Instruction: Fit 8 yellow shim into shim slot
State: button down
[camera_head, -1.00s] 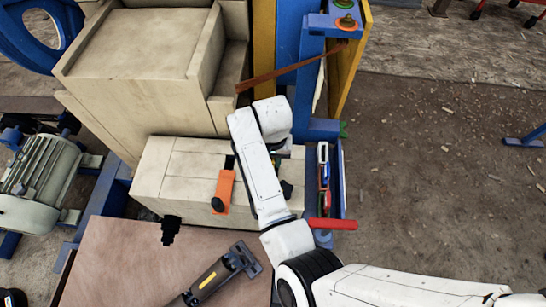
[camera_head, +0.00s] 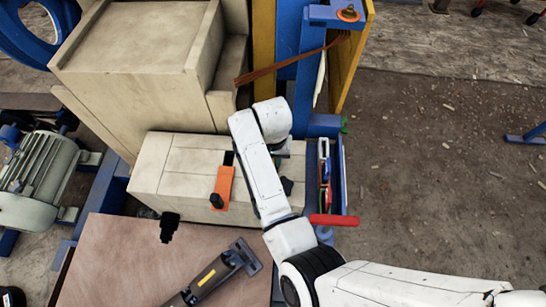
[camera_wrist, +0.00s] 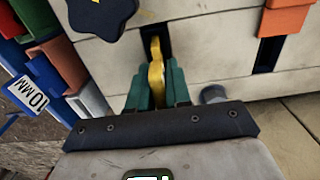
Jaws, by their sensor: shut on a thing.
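My gripper (camera_wrist: 158,86) has green fingers and is shut on a yellow shim (camera_wrist: 157,72) in the wrist view. The shim stands up between the fingers, its far end at the dark shim slot (camera_wrist: 157,40) in the beige block (camera_wrist: 217,50). I cannot tell how far the shim is in the slot.
A dark star knob (camera_wrist: 100,14) sits left of the slot. A rack of coloured shims (camera_wrist: 45,80) with a 10MM label is at the left. A red handle (camera_head: 333,220) sticks out near my arm.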

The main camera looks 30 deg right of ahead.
jog(key=shift+f+b, duration=0.45)
jog(key=shift+f, duration=0.4)
jog(key=c, duration=1)
grip_release()
notch_tip(320, 180, up, 11)
jog(key=shift+f, duration=0.1)
